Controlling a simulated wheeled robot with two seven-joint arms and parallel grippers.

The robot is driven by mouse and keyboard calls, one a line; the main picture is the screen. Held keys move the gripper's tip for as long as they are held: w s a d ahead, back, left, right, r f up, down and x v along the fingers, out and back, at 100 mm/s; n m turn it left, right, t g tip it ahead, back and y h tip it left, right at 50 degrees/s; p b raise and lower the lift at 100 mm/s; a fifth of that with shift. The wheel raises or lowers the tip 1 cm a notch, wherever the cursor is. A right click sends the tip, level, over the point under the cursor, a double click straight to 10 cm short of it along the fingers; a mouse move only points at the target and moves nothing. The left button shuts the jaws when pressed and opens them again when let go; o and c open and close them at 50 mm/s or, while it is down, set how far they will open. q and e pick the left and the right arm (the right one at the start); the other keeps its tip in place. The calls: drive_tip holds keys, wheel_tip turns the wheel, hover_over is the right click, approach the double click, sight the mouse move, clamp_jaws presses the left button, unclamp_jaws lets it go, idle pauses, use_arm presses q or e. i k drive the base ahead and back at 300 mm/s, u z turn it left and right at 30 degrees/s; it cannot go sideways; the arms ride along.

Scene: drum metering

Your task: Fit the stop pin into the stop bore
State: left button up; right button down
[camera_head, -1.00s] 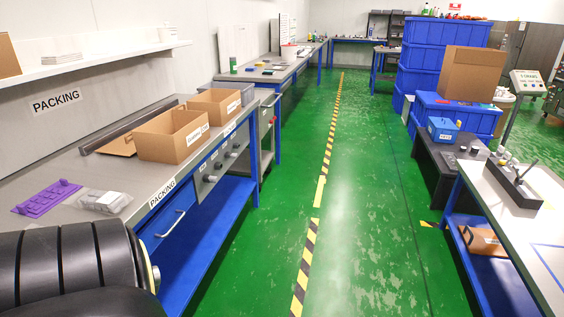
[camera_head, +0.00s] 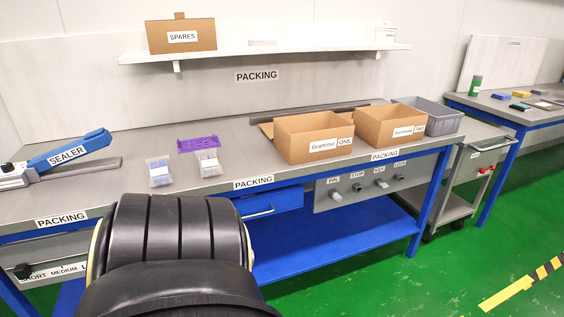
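A grey panel (camera_head: 325,206) under the front edge of the packing bench carries several small labels. One of them reads STOP, and a small round dark fitting, the stop bore position (camera_head: 357,188), sits below it. At this size I cannot tell whether it is an empty bore or holds a pin. Similar fittings sit beside it under the other labels. I cannot make out a loose stop pin. A black ribbed part of my own arm fills the lower left. Neither of my grippers is in view.
The packing bench (camera_head: 225,135) holds two cardboard boxes (camera_head: 305,148) (camera_head: 385,131), a grey bin (camera_head: 445,122), a purple rack (camera_head: 198,143), small clear packs (camera_head: 159,172) and a blue sealer (camera_head: 70,153). A grey cart (camera_head: 470,170) stands at right.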

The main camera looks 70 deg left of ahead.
sight(337, 197)
drive_tip(key=u, duration=0.8)
drive_tip(key=i, duration=0.65)
drive_tip(key=u, duration=0.6)
